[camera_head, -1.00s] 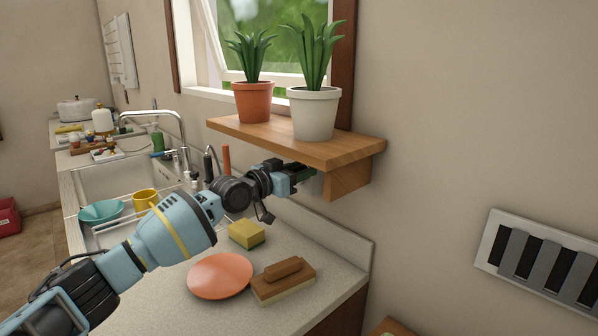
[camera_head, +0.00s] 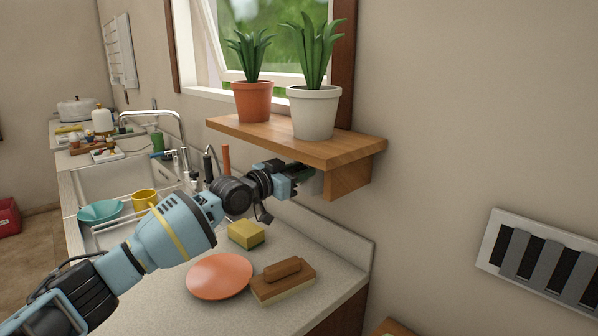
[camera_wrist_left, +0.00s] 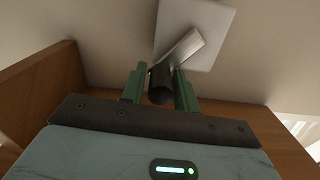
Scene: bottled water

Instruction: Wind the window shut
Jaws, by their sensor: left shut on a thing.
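The window (camera_head: 212,40) is at the top of the head view, its pale sash tilted away from the frame. My left gripper (camera_head: 304,174) is under the wooden shelf, near the wall. In the left wrist view, its green fingers (camera_wrist_left: 160,88) are shut on the dark knob of a crank handle (camera_wrist_left: 160,82). The knob joins a silver crank arm (camera_wrist_left: 184,46), which slants up right to a pale plate (camera_wrist_left: 218,34) on the wall. In the head view the crank is mostly hidden behind the gripper and shelf. My right gripper is not in view.
The wooden shelf (camera_head: 300,146) holds an orange plant pot (camera_head: 253,102) and a white plant pot (camera_head: 314,114) above my gripper. Below lie a sponge (camera_head: 246,235), an orange plate (camera_head: 219,276) and a brush (camera_head: 283,281) on the counter. A wall vent (camera_head: 486,242) is at right.

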